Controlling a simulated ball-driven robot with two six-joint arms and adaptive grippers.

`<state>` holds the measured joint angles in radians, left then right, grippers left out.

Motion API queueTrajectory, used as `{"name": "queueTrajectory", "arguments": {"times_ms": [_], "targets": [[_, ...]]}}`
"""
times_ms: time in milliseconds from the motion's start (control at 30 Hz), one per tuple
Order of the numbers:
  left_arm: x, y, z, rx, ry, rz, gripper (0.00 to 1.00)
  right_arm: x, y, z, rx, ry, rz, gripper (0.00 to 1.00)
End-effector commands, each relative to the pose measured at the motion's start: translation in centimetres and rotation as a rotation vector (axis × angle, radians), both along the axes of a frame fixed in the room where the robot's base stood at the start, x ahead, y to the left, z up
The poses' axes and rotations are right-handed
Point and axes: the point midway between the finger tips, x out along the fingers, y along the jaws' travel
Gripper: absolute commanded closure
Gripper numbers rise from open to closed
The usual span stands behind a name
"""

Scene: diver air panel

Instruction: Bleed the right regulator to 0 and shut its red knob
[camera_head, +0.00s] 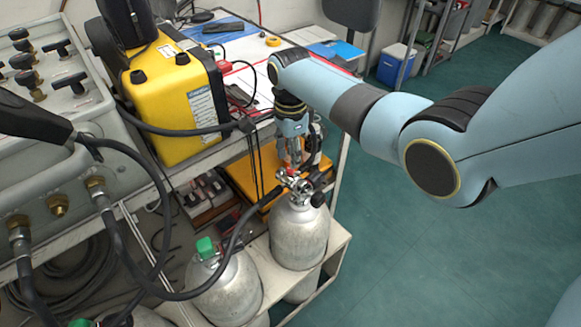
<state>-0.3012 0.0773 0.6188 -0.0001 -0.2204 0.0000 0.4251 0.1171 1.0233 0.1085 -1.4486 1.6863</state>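A regulator (297,184) of bright metal with black parts sits on top of a grey cylinder (298,238) standing in the lower rack. A small red part shows at the regulator's upper side, just under my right gripper (290,163); I cannot tell for sure that it is the red knob. My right gripper points down with its fingertips close above the regulator. Whether it touches the red part, and how far its fingers are apart, is too small to tell. I cannot make out any gauge reading.
A second cylinder (228,291) with a green cap stands to the left. A black hose loops from the grey valve panel (60,150) to the regulator. A yellow case (172,100) stands on the bench behind. The green floor (430,260) at right is clear.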

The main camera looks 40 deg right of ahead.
Motion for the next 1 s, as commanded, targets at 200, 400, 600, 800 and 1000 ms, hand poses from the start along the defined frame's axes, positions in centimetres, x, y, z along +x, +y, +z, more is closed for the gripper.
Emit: {"name": "queueTrajectory", "arguments": {"times_ms": [200,400,600,800,1000], "targets": [[0.0,0.0,-1.2,0.000,0.000,0.000,0.60,0.0,0.0,-3.6,0.000,0.000,0.000,0.70],[0.0,0.0,-1.4,0.000,0.000,0.000,0.60,0.0,0.0,-4.5,-0.001,-0.002,0.001,0.70],[0.1,0.1,-1.3,0.001,-0.002,-0.001,0.60,0.0,0.0,-4.5,-0.001,-0.002,0.001,0.70],[0.1,0.2,-1.3,0.003,-0.002,-0.001,0.60,0.0,0.0,-4.5,-0.001,-0.002,0.001,0.94],[0.2,0.3,-1.3,0.003,-0.003,-0.001,0.60,0.0,0.0,-4.5,-0.001,-0.002,0.002,1.00]]}}
